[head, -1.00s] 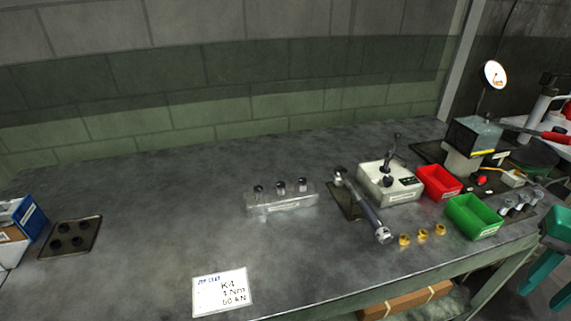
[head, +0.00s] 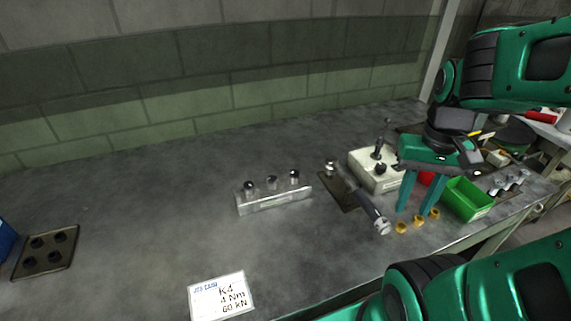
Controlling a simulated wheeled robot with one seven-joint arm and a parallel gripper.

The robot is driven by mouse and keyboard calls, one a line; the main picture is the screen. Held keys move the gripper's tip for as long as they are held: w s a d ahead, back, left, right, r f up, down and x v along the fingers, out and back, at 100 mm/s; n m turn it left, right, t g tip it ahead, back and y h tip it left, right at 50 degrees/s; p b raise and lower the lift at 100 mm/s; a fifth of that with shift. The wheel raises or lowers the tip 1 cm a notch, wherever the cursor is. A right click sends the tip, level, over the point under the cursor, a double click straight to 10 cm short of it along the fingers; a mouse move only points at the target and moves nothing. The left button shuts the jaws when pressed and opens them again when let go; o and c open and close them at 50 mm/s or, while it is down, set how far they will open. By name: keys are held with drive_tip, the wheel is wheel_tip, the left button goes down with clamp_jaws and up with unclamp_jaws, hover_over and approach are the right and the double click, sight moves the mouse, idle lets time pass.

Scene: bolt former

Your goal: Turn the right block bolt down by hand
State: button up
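The metal block (head: 275,200) stands on the bench left of centre, with three bolts standing up from its top. The right block bolt (head: 294,175) is upright at the block's right end; the middle bolt (head: 272,182) and left bolt (head: 249,187) are beside it. How far each is screwed in is too small to tell. My gripper (head: 409,212) points down at the right, well to the right of the block. Its two green fingers are apart with nothing seen held between them, near the brass rings.
A torque wrench (head: 366,208) lies between block and gripper. Brass rings (head: 418,221), a green bin (head: 466,199) and a white device (head: 370,170) are nearby. A job card (head: 221,296) reads K4, 4 Nm, 60 kN. A dark holed plate (head: 45,252) lies left. Bench around the block is clear.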

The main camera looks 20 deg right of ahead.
drive_tip(key=shift+o, duration=0.7)
wheel_tip(320, 180, up, 7)
drive_tip(key=n+t+h, duration=0.1)
drive_tip(key=n+h, duration=0.4)
drive_tip(key=n, duration=2.1)
hover_over(294, 172)
drive_tip(key=a, duration=0.5)
drive_tip(key=x, duration=0.6)
drive_tip(key=s+x, duration=0.1)
drive_tip(key=x, duration=0.2)
drive_tip(key=shift+d+f, duration=0.1)
drive_tip(key=shift+f, duration=0.3)
